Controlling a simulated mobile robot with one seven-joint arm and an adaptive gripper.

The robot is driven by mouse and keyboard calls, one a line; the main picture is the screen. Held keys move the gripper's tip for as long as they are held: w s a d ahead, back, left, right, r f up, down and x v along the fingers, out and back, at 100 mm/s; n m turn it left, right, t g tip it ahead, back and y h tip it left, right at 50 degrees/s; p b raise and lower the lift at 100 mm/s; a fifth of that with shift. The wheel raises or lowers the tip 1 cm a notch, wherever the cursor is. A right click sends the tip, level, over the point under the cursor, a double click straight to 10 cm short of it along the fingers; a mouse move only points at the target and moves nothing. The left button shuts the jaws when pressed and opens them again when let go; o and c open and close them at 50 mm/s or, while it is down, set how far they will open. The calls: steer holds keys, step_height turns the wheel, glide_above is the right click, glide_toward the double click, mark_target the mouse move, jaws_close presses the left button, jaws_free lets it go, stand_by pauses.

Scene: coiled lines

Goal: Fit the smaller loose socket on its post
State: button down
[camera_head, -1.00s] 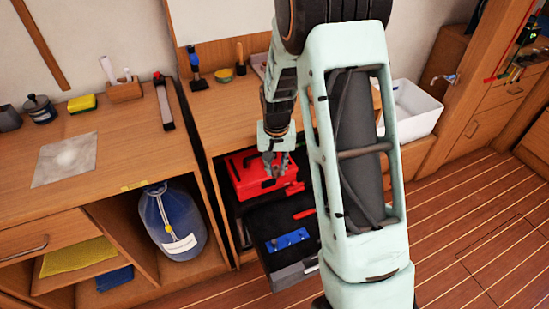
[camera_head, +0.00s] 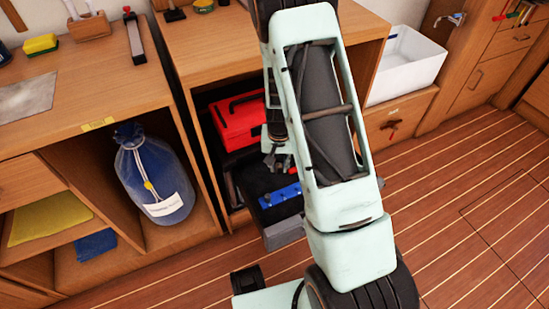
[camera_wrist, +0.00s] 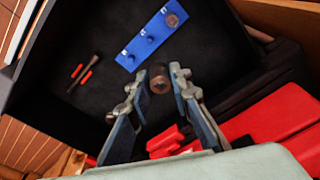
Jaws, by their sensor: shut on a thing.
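My gripper (camera_wrist: 160,84) is shut on a small dark cylindrical socket (camera_wrist: 159,75), held between the fingertips above the drawer. A blue rail (camera_wrist: 138,50) lies on the drawer's black liner, beyond the fingertips in the wrist view. It has small blue posts with white marks, and a round grey-brown socket (camera_wrist: 172,19) sits at its far right end. The posts at the middle (camera_wrist: 151,32) and left look bare. In the head view the rail (camera_head: 280,194) shows just below my gripper (camera_head: 274,162); the held socket is too small to make out there.
The open drawer (camera_head: 285,233) has raised walls around the rail. A dark tool with red strips (camera_wrist: 86,69) lies left on the liner. A red toolbox (camera_head: 237,121) stands in the cabinet behind; red parts lie close below my fingers in the wrist view. A blue bag (camera_head: 152,175) stands left.

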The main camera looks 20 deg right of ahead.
steer(key=b, duration=0.3)
glide_above(283, 193)
step_height(283, 193, down, 6)
steer(key=shift+a+f+b, duration=0.1)
steer(key=shift+f+b, duration=2.1)
steer(key=shift+f, duration=0.85)
steer(key=shift+f, duration=0.1)
steer(key=shift+f+b, duration=0.7)
steer(key=shift+f, duration=0.05)
steer(key=shift+f, duration=0.1)
steer(key=c, duration=1.9)
jaws_free()
steer(key=shift+o, duration=0.5)
steer(key=o, duration=0.4)
